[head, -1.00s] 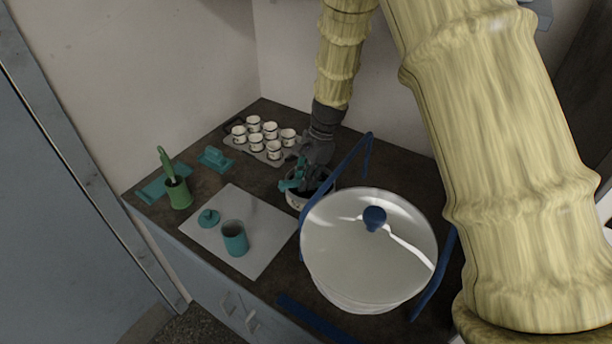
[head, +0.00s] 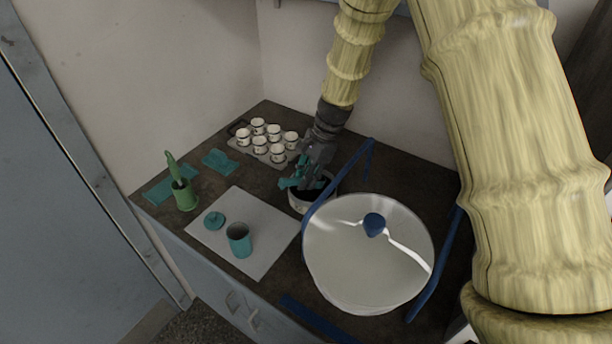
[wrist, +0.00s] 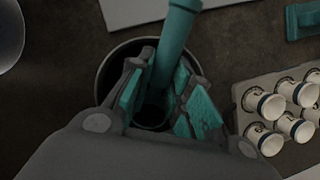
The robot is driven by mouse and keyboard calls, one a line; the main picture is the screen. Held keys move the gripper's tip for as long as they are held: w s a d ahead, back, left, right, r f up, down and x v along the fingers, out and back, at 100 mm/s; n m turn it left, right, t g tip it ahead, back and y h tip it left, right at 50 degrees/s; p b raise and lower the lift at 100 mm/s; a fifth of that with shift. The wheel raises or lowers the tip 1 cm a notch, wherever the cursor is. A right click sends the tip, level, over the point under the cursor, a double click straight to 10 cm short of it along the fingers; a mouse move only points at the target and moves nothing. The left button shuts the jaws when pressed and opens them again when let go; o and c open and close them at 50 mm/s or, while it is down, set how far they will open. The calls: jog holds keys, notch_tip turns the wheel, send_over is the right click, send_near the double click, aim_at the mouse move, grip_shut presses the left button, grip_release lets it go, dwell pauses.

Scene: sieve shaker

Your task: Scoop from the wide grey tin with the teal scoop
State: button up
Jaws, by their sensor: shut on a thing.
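My gripper (head: 308,178) is shut on the teal scoop, over the wide tin. In the wrist view, the scoop's teal handle (wrist: 178,30) rises between the fingers (wrist: 158,98) and leans toward the top. The wide tin (head: 298,205) has a pale outside and a dark inside. It stands just left of the big clear-lidded bowl. In the wrist view, its dark rim (wrist: 103,77) shows around and behind the fingers. The scoop's lower end is hidden by the gripper and lies in or over the tin; I cannot tell how deep. The tin's contents are not clear.
The lidded bowl (head: 345,285) with a blue knob stands inside a blue frame (head: 432,285). A tray (head: 238,127) of several white cups stands behind. A teal canister (head: 239,241) and its lid (head: 213,221) rest on a pale mat (head: 262,262). A green holder (head: 184,196) stands at left.

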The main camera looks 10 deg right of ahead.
jog(key=shift+r+h+p, duration=0.25)
jog(key=shift+h+p, duration=0.05)
jog(key=shift+p, duration=0.15)
jog(key=shift+a+r+h+p, duration=0.25)
jog(key=shift+h+p, duration=0.15)
jog(key=shift+p, duration=0.3)
jog(key=shift+s+a+r+t+h+p, duration=0.15)
jog(key=shift+t+h+p, duration=0.25)
jog(key=shift+h+p, duration=0.65)
